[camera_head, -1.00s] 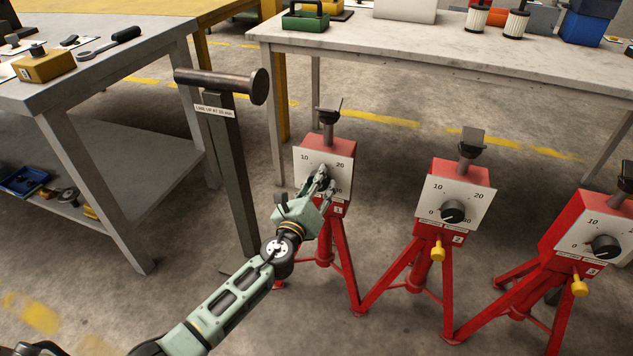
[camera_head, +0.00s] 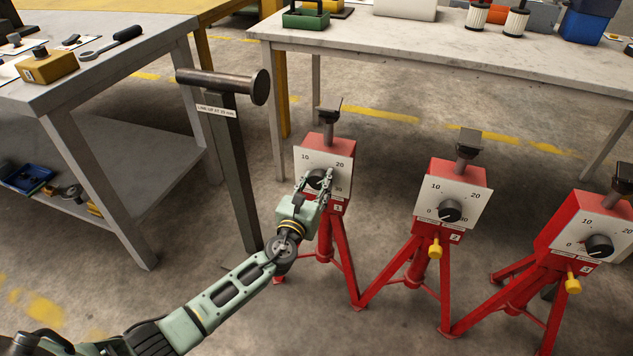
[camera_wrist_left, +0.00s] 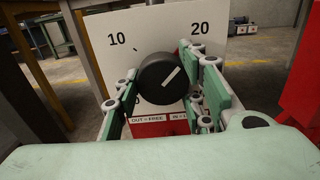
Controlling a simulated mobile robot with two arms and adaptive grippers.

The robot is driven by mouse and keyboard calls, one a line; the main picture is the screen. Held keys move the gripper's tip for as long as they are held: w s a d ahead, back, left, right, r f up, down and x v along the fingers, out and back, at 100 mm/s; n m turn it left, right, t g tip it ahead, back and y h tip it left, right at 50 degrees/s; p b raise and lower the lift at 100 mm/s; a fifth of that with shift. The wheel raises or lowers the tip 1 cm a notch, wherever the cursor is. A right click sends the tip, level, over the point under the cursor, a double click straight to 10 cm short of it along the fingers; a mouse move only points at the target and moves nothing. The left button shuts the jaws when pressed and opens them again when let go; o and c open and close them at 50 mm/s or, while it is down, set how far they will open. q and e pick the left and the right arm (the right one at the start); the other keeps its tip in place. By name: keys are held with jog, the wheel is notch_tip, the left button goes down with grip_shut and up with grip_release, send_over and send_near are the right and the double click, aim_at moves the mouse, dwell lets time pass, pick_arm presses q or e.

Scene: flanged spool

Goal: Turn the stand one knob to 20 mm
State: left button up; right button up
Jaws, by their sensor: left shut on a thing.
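Stand one (camera_head: 333,232) is a red tripod with a red box and a white dial plate (camera_head: 340,160) marked 10, 20 and 30. Its black round knob (camera_head: 316,179) shows large in the left wrist view (camera_wrist_left: 160,80). The knob's white pointer line slants up and right, roughly towards the 20; the exact reading is hard to tell. My left gripper (camera_head: 315,184) is shut on the knob, one finger on each side, also seen in the left wrist view (camera_wrist_left: 165,95). My right gripper is not in view.
Two similar red stands, stand two (camera_head: 458,190) and stand three (camera_head: 583,225), stand to the right. A dark post with a horizontal bar (camera_head: 222,87) stands close on the left. A grey workbench (camera_head: 160,60) and a pale table (camera_head: 430,45) lie beyond.

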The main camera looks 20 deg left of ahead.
pick_arm(q)
jog(key=shift+s+a+f, duration=0.1)
jog(key=shift+a+f, duration=0.05)
jog(key=shift+f, duration=0.15)
jog(key=o, duration=1.1)
jog(key=shift+a, duration=0.1)
jog(key=shift+r, duration=0.1)
jog(key=shift+r, duration=0.1)
jog(key=s, duration=1.2)
jog(key=shift+a, duration=0.15)
